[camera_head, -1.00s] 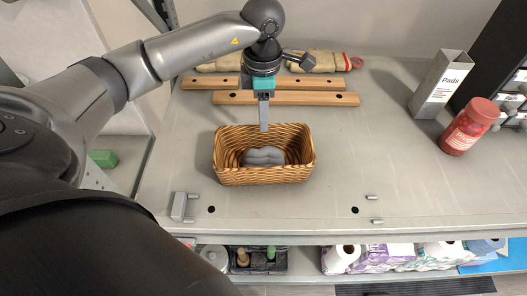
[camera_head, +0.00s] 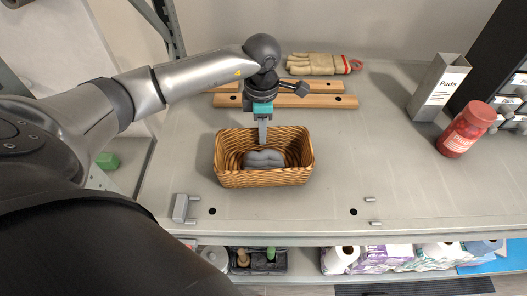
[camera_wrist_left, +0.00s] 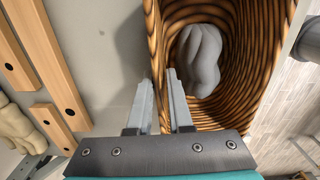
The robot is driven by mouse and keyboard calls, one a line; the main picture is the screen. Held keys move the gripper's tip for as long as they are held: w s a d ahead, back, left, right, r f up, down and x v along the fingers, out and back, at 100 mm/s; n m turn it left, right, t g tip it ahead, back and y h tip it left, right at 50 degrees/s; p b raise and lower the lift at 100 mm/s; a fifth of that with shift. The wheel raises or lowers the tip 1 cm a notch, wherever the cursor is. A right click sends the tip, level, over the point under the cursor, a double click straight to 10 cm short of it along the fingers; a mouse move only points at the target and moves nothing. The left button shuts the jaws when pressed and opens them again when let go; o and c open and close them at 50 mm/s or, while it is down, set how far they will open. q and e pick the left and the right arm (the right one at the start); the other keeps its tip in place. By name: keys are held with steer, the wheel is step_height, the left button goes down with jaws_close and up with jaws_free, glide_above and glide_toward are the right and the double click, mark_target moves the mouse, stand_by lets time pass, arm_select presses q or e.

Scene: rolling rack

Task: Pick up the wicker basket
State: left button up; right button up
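The brown wicker basket (camera_head: 265,178) stands upright on the grey metal shelf top and holds a grey lumpy object (camera_head: 264,158). My left gripper (camera_head: 263,136) points down at the basket's back rim. In the left wrist view, its two fingers (camera_wrist_left: 159,88) are apart, one outside and one inside the basket wall (camera_wrist_left: 154,45), with the rim between them. A small gap seems to show beside the wall, so the fingers look open around it. The basket's inside and the grey object (camera_wrist_left: 199,58) also show there. My right gripper is not in view.
Behind the basket lie wooden bars (camera_head: 315,101) and a work glove (camera_head: 315,64). A metal bracket (camera_head: 181,208) and small pegs are near the front edge. The shelf right of the basket is clear.

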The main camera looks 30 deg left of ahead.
arm_select(q)
jaws_close()
stand_by(0.8)
stand_by(0.4)
step_height(320, 180, up, 20)
stand_by(0.4)
